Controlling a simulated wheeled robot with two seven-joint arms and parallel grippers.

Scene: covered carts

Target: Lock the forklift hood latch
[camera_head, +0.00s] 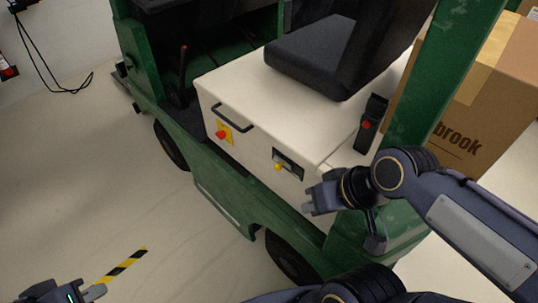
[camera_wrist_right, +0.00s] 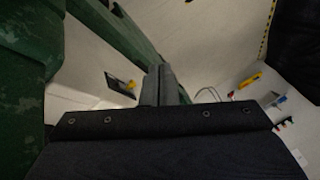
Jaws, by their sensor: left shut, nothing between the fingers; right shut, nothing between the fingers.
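The forklift hood (camera_head: 258,112) is a cream box under the black seat, and it looks closed. On its front side is the hood latch (camera_head: 280,166), a dark recessed plate with a yellow knob. The latch also shows in the right wrist view (camera_wrist_right: 121,84), left of the fingers. My right gripper (camera_head: 309,199) is shut and empty, to the right of the latch and a little lower, apart from it. It also shows in the right wrist view (camera_wrist_right: 160,72). My left gripper (camera_head: 98,292) is shut and empty at the bottom left, far from the forklift.
A black handle (camera_head: 232,117) and a red knob on a yellow plate (camera_head: 222,133) are on the hood's left part. A green pillar (camera_head: 452,75) stands close behind my right arm. A cardboard box (camera_head: 483,110) is at the right.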

